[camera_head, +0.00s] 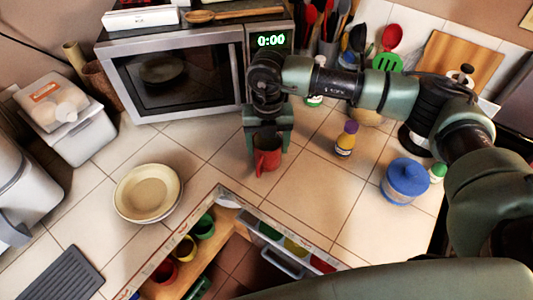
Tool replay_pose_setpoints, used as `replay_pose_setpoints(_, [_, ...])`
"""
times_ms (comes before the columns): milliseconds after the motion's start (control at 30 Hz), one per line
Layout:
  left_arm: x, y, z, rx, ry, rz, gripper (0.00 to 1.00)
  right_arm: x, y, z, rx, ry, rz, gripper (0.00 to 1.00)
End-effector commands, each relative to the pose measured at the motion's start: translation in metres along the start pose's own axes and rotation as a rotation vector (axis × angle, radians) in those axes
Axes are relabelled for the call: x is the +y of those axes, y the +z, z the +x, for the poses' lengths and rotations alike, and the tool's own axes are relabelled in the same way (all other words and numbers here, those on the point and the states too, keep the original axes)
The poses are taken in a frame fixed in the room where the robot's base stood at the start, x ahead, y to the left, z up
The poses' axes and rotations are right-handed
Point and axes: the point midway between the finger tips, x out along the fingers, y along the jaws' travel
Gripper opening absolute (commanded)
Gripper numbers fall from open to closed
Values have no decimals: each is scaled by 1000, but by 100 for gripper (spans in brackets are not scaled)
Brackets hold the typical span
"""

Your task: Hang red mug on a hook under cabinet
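The red mug (267,161) is at the counter in front of the microwave, partly hidden by my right gripper. My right gripper (267,143) points down over the mug, with its fingers apart at either side of it. I cannot tell whether the fingers press on the mug, or whether it touches the counter. My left gripper is not in view. No hook under a cabinet can be made out.
The microwave (175,75) stands behind. A stack of plates (147,193) lies left, a blue pot (405,182) and a purple-capped bottle (346,140) right. Below the counter edge, a wooden compartment (228,252) holds several coloured mugs. Tiles between plates and mug are clear.

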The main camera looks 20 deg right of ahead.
Motion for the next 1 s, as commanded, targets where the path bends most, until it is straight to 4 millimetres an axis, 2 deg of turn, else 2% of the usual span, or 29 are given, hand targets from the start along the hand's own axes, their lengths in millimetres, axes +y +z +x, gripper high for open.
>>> replay_pose_setpoints(367, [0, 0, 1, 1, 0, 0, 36, 0, 1, -4, -2, 2, 1, 12])
replay_pose_setpoints(567, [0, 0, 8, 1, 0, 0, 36, 1, 2, -24, -5, 4, 0, 12])
replay_pose_setpoints(767, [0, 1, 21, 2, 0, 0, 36, 1, 2, -70, -9, 5, 0, 12])
replay_pose_setpoints(1000, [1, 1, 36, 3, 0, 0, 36, 1, 1, -140, -8, 5, -1, 12])
